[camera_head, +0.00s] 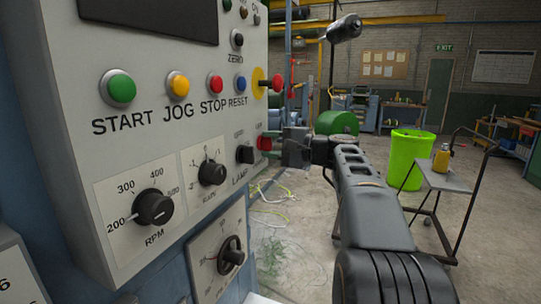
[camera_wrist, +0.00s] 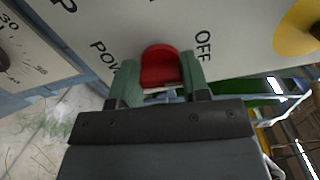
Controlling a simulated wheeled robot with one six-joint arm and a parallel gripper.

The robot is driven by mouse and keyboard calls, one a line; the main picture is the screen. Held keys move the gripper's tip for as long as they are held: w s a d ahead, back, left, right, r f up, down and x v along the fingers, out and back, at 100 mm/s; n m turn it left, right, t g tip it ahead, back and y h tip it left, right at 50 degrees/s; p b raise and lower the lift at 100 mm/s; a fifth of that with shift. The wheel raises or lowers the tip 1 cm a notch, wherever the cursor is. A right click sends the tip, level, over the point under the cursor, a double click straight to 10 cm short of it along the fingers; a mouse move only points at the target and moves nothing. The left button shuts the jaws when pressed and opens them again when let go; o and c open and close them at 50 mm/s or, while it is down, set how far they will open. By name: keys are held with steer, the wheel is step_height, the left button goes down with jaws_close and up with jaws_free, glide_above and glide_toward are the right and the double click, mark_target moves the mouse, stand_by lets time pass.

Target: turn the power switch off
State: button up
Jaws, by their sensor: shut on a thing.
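The power switch is a red rocker (camera_head: 263,143) on the lower right of the grey control panel (camera_head: 75,100), right of a black lamp switch (camera_head: 245,154). In the wrist view the red switch (camera_wrist: 160,62) sits between the printed word OFF and a partly covered word starting "POW". My gripper (camera_head: 270,143) reaches it from the right. In the wrist view its green-tipped fingers (camera_wrist: 159,68) stand on both sides of the switch, shut on it. I cannot tell which way the rocker is tipped.
Above the switch, a red emergency knob (camera_head: 277,82) on a yellow plate sticks out close to my gripper. Coloured buttons and black dials fill the panel's left. A trolley (camera_head: 445,180) with a yellow bottle and a lime bin (camera_head: 407,160) stand at right. Open floor lies between.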

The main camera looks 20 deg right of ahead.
steer(key=shift+f+n+b, duration=0.15)
steer(key=shift+n+b, duration=0.3)
steer(key=shift+n, duration=0.05)
stand_by(0.3)
steer(key=o, duration=0.9)
steer(key=v, duration=1.3)
steer(key=shift+s+d, duration=0.25)
steer(key=shift+s, duration=0.1)
